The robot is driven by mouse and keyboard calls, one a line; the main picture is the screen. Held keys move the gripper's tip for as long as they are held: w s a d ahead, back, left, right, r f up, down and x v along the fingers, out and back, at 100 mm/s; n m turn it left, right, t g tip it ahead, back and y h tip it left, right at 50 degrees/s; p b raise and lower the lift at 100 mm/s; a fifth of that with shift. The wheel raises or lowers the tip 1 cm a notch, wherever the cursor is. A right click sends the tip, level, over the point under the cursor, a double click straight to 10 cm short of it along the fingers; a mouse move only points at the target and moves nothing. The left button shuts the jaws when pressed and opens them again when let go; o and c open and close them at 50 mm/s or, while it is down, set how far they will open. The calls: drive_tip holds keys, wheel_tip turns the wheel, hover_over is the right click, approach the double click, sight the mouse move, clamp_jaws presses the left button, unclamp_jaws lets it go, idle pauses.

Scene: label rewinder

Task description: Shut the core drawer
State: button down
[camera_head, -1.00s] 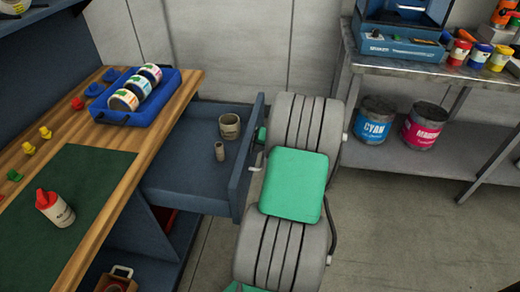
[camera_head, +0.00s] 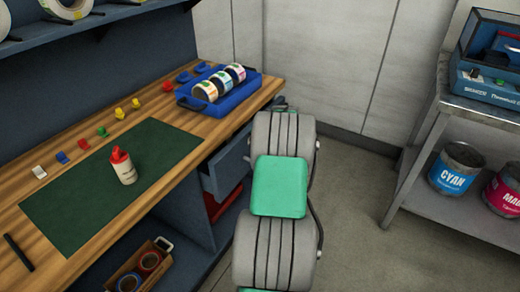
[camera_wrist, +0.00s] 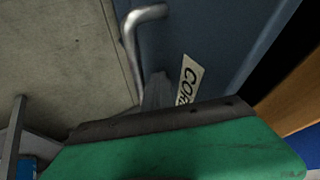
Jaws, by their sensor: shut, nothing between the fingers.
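The core drawer (camera_head: 228,165) is a blue drawer below the wooden bench top. In the head view only part of its front shows beside my arm, close to the bench cabinet. I cannot tell whether a small gap is left. In the wrist view, its blue front (camera_wrist: 215,40) carries a white label (camera_wrist: 189,80) reading "COR", cut off by my gripper body, and a bent metal handle (camera_wrist: 133,35). My gripper (camera_wrist: 157,88) is shut and empty, with its tip at or very near the drawer front beside the handle; contact is unclear. My arm hides it in the head view.
A blue tray (camera_head: 243,98) with label rolls stands on the bench top (camera_head: 190,140) above the drawer. A white bottle with a red cap (camera_head: 123,168) stands on the green mat (camera_head: 75,205). A metal shelf (camera_head: 425,135) with paint cans is at right; floor between is clear.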

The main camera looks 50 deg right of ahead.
drive_tip(key=shift+w+a, duration=0.2)
drive_tip(key=shift+w, duration=1.05)
drive_tip(key=shift+r, duration=0.2)
